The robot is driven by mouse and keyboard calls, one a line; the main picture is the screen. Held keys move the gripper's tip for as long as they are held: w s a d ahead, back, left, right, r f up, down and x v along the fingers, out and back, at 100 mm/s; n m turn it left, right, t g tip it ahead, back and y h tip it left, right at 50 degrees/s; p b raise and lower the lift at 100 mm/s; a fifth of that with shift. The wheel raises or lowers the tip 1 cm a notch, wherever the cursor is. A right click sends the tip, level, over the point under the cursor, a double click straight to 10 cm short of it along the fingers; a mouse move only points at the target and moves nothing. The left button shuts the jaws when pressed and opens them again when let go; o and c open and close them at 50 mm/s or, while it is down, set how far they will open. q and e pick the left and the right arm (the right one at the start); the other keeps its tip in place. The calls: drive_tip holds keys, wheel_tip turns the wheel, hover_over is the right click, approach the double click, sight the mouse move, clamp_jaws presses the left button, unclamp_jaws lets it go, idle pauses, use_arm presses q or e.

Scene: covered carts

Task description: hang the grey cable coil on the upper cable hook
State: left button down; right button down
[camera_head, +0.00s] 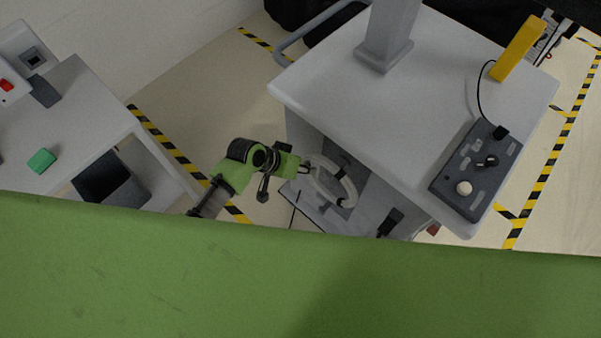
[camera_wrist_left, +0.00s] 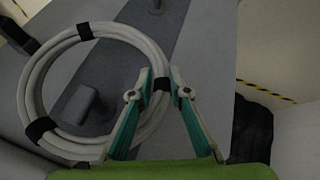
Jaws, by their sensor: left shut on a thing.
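The grey cable coil (camera_head: 351,184) is a pale ring with black bands, held beside the side of the white cart (camera_head: 420,100). My left gripper (camera_head: 305,168) is shut on the coil's edge. In the left wrist view, the gripper's fingers (camera_wrist_left: 161,88) straddle the right edge of the coil (camera_wrist_left: 33,90). A dark grey hook (camera_wrist_left: 85,104) shows inside the ring's opening; I cannot tell whether it passes through the ring. My right gripper is not in view.
On the cart top are a column (camera_head: 390,35), a dark control panel (camera_head: 478,170) and a yellow object (camera_head: 519,48). A black fitting (camera_head: 391,221) is low on the cart. A second white cart (camera_head: 85,110) stands left, with floor between.

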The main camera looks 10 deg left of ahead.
use_arm(q)
drive_tip(key=shift+w+d+f+b, duration=0.1)
drive_tip(key=shift+w+d+b, duration=0.45)
drive_tip(key=shift+w, duration=0.15)
drive_tip(key=shift+a+b+x, duration=0.2)
drive_tip(key=shift+b+x, duration=0.6)
drive_tip(key=shift+x, duration=0.5)
drive_tip(key=shift+f, duration=0.15)
